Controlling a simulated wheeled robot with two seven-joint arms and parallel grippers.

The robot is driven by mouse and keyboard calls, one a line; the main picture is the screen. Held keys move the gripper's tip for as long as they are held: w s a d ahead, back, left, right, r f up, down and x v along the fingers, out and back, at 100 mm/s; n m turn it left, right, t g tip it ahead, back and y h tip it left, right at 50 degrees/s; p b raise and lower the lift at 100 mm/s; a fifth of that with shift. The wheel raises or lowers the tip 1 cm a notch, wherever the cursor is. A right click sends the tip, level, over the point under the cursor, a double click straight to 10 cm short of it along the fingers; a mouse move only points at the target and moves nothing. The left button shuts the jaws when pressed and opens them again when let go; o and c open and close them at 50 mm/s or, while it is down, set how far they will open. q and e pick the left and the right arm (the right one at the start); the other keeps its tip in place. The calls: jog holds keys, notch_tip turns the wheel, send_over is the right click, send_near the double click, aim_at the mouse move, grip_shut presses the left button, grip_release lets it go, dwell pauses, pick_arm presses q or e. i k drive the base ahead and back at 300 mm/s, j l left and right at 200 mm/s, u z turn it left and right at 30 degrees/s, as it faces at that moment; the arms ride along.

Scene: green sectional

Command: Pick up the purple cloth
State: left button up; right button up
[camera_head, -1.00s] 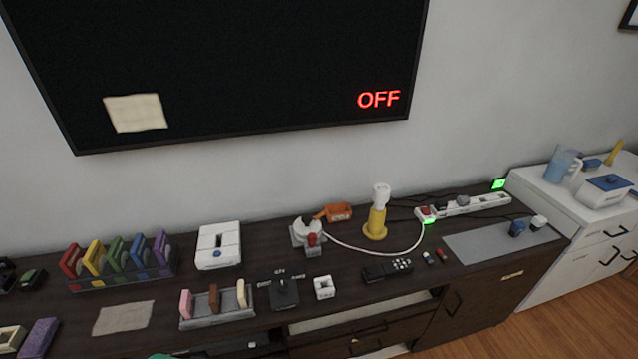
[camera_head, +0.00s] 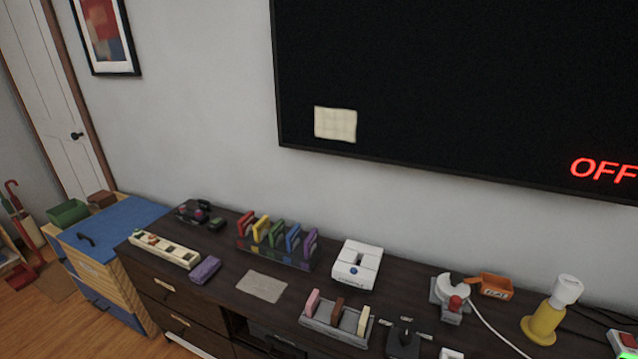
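A folded purple cloth (camera_head: 205,270) lies on the dark wooden cabinet top (camera_head: 228,290), near its front edge on the left. It sits just right of a cream strip with several coloured parts and left of a flat beige cloth. Neither of my grippers shows in the head view.
Near the purple cloth are the cream strip (camera_head: 165,249), the beige cloth (camera_head: 262,286) and a rack of coloured pieces (camera_head: 277,243). A white box (camera_head: 357,265) stands further right. A blue-topped cabinet (camera_head: 112,229) adjoins on the left. Wooden floor (camera_head: 45,325) shows at lower left.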

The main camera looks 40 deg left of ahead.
aim_at(202, 272)
jog(key=u, duration=2.1)
